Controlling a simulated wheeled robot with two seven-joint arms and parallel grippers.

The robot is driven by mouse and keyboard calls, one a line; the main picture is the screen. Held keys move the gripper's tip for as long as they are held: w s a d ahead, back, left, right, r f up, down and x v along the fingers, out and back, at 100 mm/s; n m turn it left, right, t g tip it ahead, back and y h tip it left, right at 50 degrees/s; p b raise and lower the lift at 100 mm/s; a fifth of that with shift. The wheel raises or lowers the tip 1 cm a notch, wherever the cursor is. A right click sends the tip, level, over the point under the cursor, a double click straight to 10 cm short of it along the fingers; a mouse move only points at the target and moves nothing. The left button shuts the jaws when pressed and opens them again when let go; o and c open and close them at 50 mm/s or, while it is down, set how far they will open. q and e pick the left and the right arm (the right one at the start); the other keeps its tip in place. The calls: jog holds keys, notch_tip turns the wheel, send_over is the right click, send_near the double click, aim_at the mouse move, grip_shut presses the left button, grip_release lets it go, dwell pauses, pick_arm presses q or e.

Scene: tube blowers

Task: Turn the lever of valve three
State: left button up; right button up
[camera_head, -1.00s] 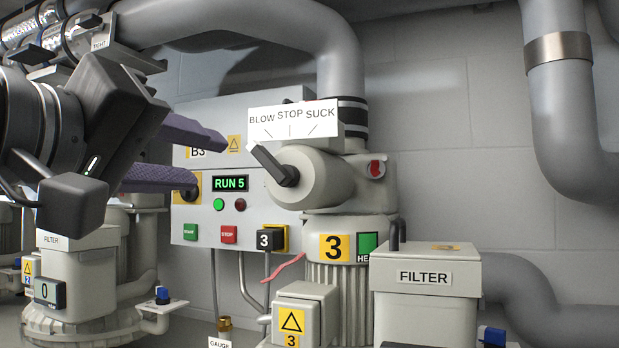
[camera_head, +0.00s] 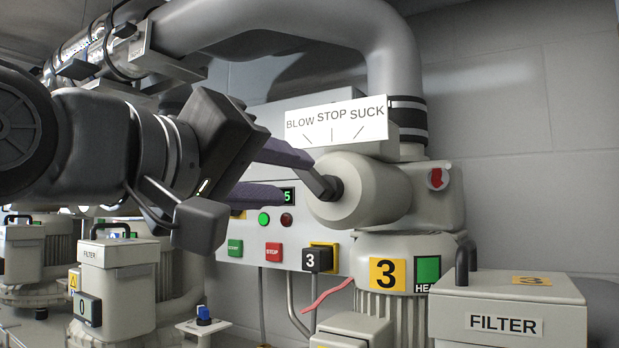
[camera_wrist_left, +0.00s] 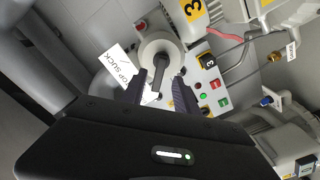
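Valve three has a light grey round body (camera_head: 370,188) with a dark lever (camera_head: 319,180) on its face. The lever points up and left, toward BLOW on the white BLOW/STOP/SUCK sign (camera_head: 337,120). My left gripper (camera_head: 303,177) comes in from the left, its two purplish-dark fingers apart at the lever. In the left wrist view the lever (camera_wrist_left: 160,70) lies between the open fingertips (camera_wrist_left: 157,86), with gaps on both sides visible. The lever's outer end is partly hidden by the upper finger in the head view. My right gripper is not in view.
A yellow label "3" (camera_head: 387,274) marks the unit under the valve. The control panel (camera_head: 240,262) with buttons is behind my left gripper. A grey FILTER box (camera_head: 508,300) stands at lower right, and a large pipe (camera_head: 395,60) runs above the valve.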

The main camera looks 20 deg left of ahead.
aim_at(309, 181)
pick_arm(q)
jog(key=w, duration=0.2)
jog(key=w+p, duration=0.1)
jog(key=w, duration=0.3)
jog(key=shift+d, duration=0.4)
jog(key=shift+c, duration=0.3)
grip_shut()
